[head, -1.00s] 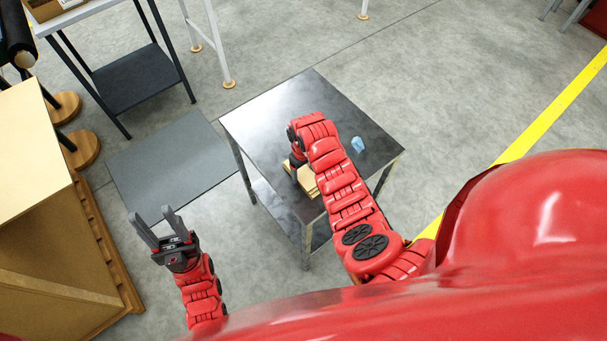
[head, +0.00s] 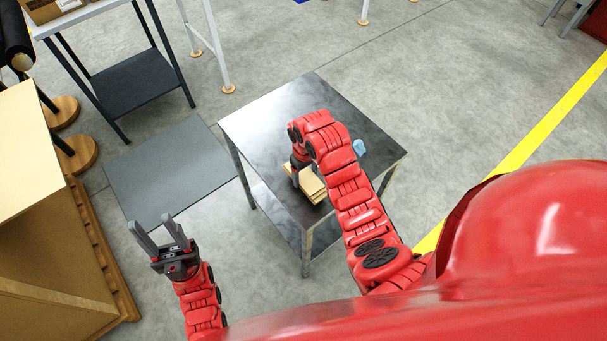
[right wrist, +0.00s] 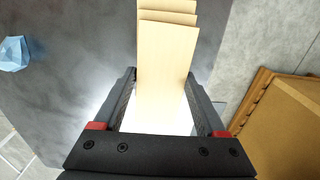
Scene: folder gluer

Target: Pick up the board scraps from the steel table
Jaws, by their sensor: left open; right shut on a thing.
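The board scraps (head: 314,188) are a small stack of flat tan pieces over the front part of the steel table (head: 272,113). In the right wrist view, several scraps (right wrist: 168,45) run between the fingers of my right gripper (right wrist: 163,100). My right gripper (head: 296,178) is shut on the board scraps; its forearm hides part of the stack in the head view. I cannot tell whether the scraps still touch the tabletop. My left gripper (head: 154,228) is open and empty, left of the table over the floor.
A crumpled light-blue item (head: 359,147) lies on the table right of my right arm. A tan wooden box (head: 45,245) stands at the left, and a dark-shelved workbench (head: 135,80) behind.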

